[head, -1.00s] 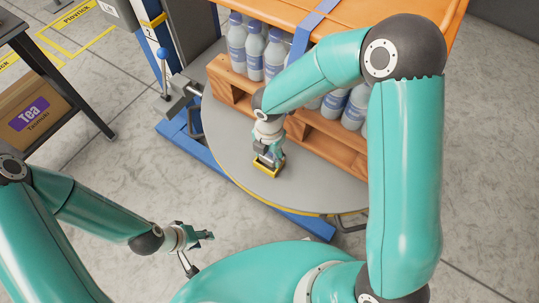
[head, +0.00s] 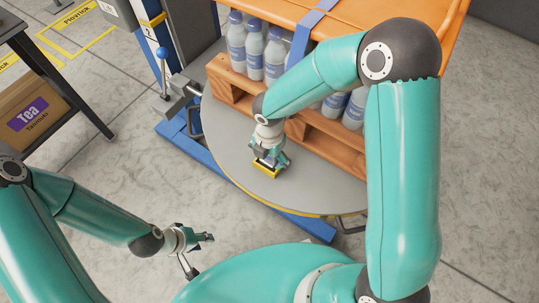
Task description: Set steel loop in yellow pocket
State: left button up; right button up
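A small yellow pocket (head: 265,170) sits on the grey round turntable (head: 235,150), near its front edge. My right gripper (head: 268,162) points down right above the pocket, and its fingers are spread apart. The gripper covers most of the pocket's opening. I cannot make out the steel loop; it may be hidden under the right gripper or in the pocket. My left gripper (head: 198,250) is open and empty, out over the floor to the front left, clear of the turntable.
A wooden pallet (head: 325,148) with several capped bottles (head: 254,52) stands on the turntable behind the pocket. An orange cover with a blue strap (head: 318,20) is above them. A blue frame (head: 190,150) lies under the turntable. A dark table and a Tea carton (head: 35,112) are at left.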

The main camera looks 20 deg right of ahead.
jog(key=shift+s, duration=0.1)
jog(key=shift+r+p, duration=0.25)
jog(key=shift+p, duration=0.1)
notch_tip(320, 180, up, 13)
jog(key=p, duration=0.3)
jog(key=shift+f, duration=0.1)
dwell(0.4)
